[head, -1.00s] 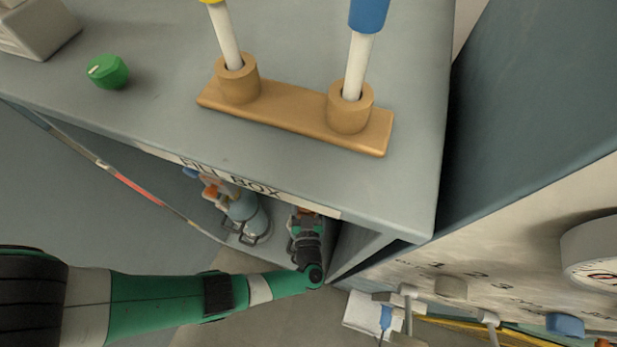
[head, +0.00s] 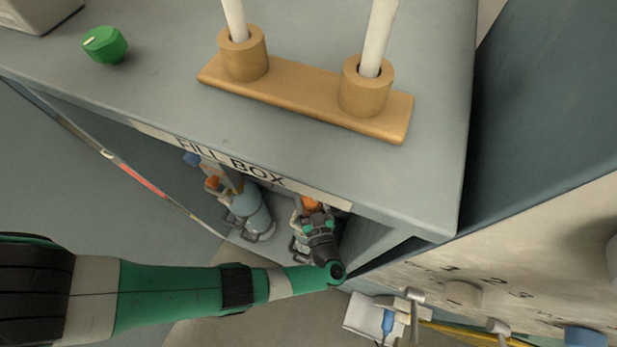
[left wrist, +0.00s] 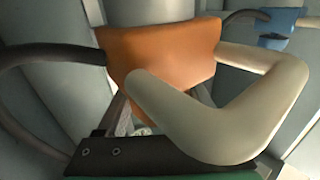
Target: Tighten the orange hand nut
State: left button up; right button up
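In the head view my left gripper (head: 316,222) reaches in under the front edge of the fill box, at the right-hand cylinder (head: 298,246). An orange part (head: 311,202), which looks like the hand nut, shows just beyond the gripper. In the left wrist view the orange hand nut (left wrist: 165,48) is large and close, with a pale bent finger of my left gripper (left wrist: 205,112) partly in front of its lower edge. My right gripper is not in view.
The fill box top (head: 190,95) overhangs the cylinders. A second cylinder (head: 250,212) with an orange part (head: 212,184) stands to the left. A panel with knobs (head: 463,293) is close on the right. In the wrist view, a dark curved hose (left wrist: 45,53) runs beside the nut.

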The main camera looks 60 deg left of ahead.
aim_at(313, 209)
pick_arm(q)
jog(key=o, duration=0.3)
jog(key=shift+o, duration=0.2)
jog(key=v, duration=0.7)
jog(key=shift+s+d, duration=0.1)
jog(key=shift+d, duration=0.15)
